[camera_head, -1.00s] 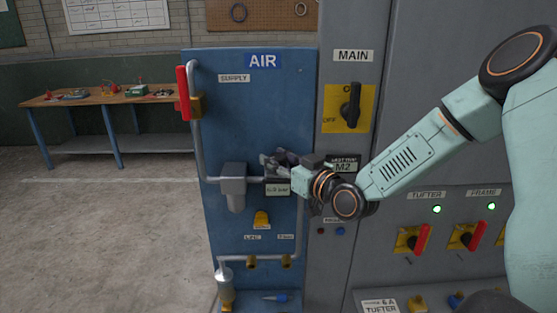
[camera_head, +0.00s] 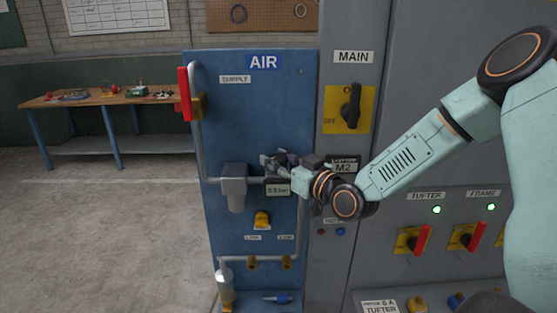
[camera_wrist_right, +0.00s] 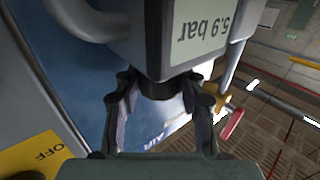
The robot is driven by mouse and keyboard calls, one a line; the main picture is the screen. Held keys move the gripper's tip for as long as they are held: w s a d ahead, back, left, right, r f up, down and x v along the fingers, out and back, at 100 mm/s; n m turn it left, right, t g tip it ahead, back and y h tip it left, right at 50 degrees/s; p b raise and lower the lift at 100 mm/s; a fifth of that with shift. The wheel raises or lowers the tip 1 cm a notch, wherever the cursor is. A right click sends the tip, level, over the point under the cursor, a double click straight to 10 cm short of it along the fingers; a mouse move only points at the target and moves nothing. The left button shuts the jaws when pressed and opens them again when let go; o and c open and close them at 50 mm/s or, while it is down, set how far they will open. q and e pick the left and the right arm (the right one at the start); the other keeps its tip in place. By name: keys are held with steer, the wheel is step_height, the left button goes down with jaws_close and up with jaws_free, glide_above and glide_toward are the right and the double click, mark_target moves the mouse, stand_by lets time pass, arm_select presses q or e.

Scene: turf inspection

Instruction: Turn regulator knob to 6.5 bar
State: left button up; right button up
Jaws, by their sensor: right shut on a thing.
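The regulator is a grey box with a display (camera_wrist_right: 200,27) that reads 5.9 bar, upside down in the right wrist view. The small display also shows in the head view (camera_head: 277,190) on the blue AIR panel. The dark regulator knob (camera_wrist_right: 158,88) sticks out of the box. My right gripper (camera_wrist_right: 160,98) is shut on the knob, with one finger on each side. In the head view my right gripper (camera_head: 283,162) is just above the display and hides the knob. My left gripper is in neither view.
A red-handled supply valve (camera_head: 183,93) stands at the panel's upper left. A grey filter (camera_head: 234,180) is on the pipe left of the display. The MAIN switch (camera_head: 350,107) is on the grey cabinet to the right. Open floor lies to the left.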

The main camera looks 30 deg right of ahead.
mark_target(278, 157)
steer(key=shift+s+f, duration=0.1)
steer(key=shift+f, duration=0.15)
steer(key=o, duration=1.2)
steer(key=shift+w, duration=0.2)
steer(key=shift+r, duration=0.1)
steer(key=shift+s+r, duration=0.1)
steer(key=shift+r, duration=4.9)
